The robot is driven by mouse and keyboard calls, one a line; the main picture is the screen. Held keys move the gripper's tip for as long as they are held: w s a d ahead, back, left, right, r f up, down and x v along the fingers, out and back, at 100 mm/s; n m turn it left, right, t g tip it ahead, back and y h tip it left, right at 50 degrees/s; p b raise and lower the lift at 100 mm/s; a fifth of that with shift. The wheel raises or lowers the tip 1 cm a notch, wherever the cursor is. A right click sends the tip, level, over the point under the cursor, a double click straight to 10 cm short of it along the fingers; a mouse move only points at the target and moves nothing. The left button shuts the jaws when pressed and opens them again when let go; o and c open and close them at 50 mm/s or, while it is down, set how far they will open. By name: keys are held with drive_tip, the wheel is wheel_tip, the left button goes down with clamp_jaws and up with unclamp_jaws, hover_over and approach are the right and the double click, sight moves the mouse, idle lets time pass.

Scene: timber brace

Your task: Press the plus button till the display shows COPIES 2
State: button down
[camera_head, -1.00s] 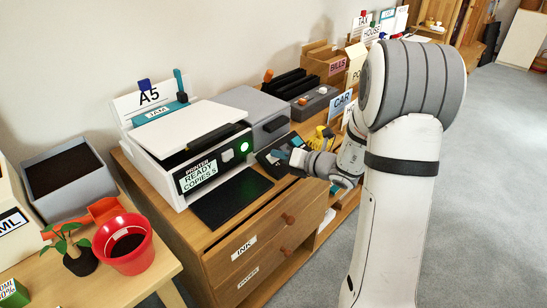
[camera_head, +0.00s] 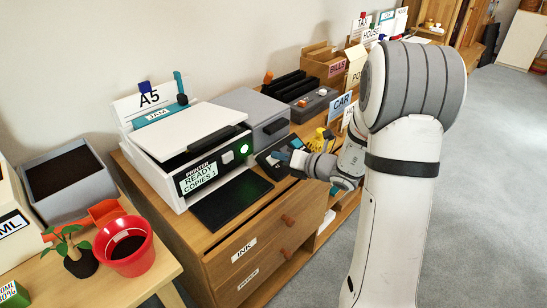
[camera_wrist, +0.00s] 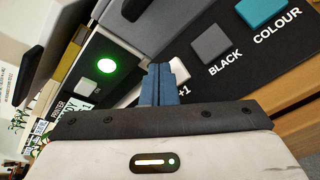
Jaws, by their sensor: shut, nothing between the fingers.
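The printer (camera_head: 222,135) stands on the wooden cabinet, and its display (camera_head: 199,178) reads READY COPIES 1. A dark button panel (camera_head: 263,160) sits to the right of the printer. In the wrist view it carries a white button (camera_wrist: 180,70) marked +1, a grey button (camera_wrist: 211,44) marked BLACK and a teal button (camera_wrist: 262,12) marked COLOUR. My gripper (camera_head: 296,158) is shut and empty over the panel. In the wrist view its blue fingertips (camera_wrist: 160,72) are right at the white button and partly hide it. I cannot tell whether they touch it.
A green light (camera_wrist: 106,66) glows on the printer front, near a pale button (camera_wrist: 86,88). A black mat (camera_head: 231,200) lies before the printer. A grey box (camera_head: 262,112) stands behind the panel. A red pot (camera_head: 125,245) is on the left table.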

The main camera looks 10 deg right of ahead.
drive_tip(key=shift+s+d+r, duration=0.1)
drive_tip(key=shift+s+r, duration=0.05)
drive_tip(key=shift+r, duration=0.15)
drive_tip(key=r+p, duration=0.1)
drive_tip(key=s+d+r+p, duration=0.1)
drive_tip(key=r, duration=0.1)
drive_tip(key=s+r+p, duration=0.1)
drive_tip(key=p, duration=0.1)
drive_tip(key=shift+d+r, duration=0.2)
drive_tip(key=shift+d, duration=0.05)
idle(3.6)
